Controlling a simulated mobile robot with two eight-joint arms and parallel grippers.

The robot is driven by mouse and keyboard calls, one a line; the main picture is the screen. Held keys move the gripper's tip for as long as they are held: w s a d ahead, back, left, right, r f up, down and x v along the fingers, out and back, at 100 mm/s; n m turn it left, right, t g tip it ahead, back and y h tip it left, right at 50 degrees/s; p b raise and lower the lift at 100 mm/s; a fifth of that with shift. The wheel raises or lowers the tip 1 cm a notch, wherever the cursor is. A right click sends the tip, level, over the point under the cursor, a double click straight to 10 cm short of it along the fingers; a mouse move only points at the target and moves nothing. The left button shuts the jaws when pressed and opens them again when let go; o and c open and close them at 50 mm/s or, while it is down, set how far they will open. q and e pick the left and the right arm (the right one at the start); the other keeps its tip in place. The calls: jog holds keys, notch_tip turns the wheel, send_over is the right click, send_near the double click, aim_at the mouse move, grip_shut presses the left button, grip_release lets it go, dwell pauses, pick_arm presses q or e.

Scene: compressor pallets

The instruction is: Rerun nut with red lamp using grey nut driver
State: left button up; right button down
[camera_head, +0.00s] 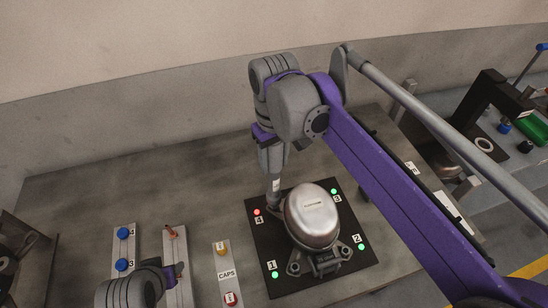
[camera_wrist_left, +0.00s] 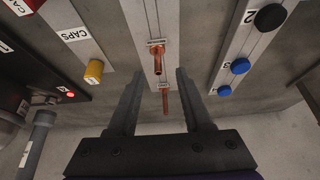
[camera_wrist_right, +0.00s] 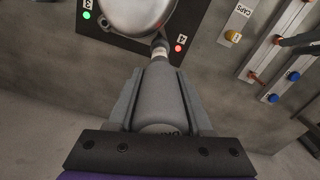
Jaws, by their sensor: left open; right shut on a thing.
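The silver domed compressor (camera_head: 312,218) stands on a black pallet (camera_head: 262,245) with numbered corners. The lamp at corner 4 (camera_head: 257,212) is red; lamps 1, 2 and 3 are green. The grey nut driver (camera_wrist_right: 158,92) is clamped in my right gripper (camera_head: 272,150), shut around its body. The driver points down, nearly upright, its tip (camera_head: 274,196) at the compressor's foot beside the red lamp, which also shows in the right wrist view (camera_wrist_right: 179,48). The nut there is hidden under the tip; contact cannot be told. My left gripper (camera_wrist_left: 157,90) is open and empty, near copper stubs.
A rail with copper stubs (camera_wrist_left: 156,48), a CAPS strip with a yellow and a red cap (camera_head: 226,274), and a strip with blue caps (camera_head: 123,250) lie left of the pallet. My right arm spans the table's right side. The table's back left is clear.

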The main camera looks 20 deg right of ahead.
pick_arm(q)
jog(key=shift+s+f+b, duration=0.15)
jog(key=shift+f+b, duration=0.15)
jog(key=shift+f, duration=0.15)
pick_arm(e)
jog(key=shift+f, duration=0.65)
pick_arm(q)
jog(key=shift+s+f+b, duration=0.25)
jog(key=shift+f+b, duration=0.35)
jog(key=shift+f, duration=0.15)
pick_arm(e)
jog(key=shift+f, duration=1.2)
dwell(2.0)
pick_arm(q)
jog(key=shift+r, duration=0.15)
pick_arm(e)
jog(key=shift+r, duration=0.15)
pick_arm(q)
jog(key=shift+w+r+p, duration=0.25)
jog(key=shift+r+p, duration=0.25)
jog(key=shift+r, duration=0.15)
jog(key=shift+w+r+p, duration=0.25)
jog(key=shift+r+p, duration=0.3)
jog(key=shift+r, duration=0.1)
jog(key=shift+w+r+p, duration=0.25)
jog(key=shift+r+p, duration=0.25)
jog(key=shift+r, duration=0.15)
pick_arm(e)
jog(key=shift+r, duration=2.45)
jog(key=shift+f, duration=0.1)
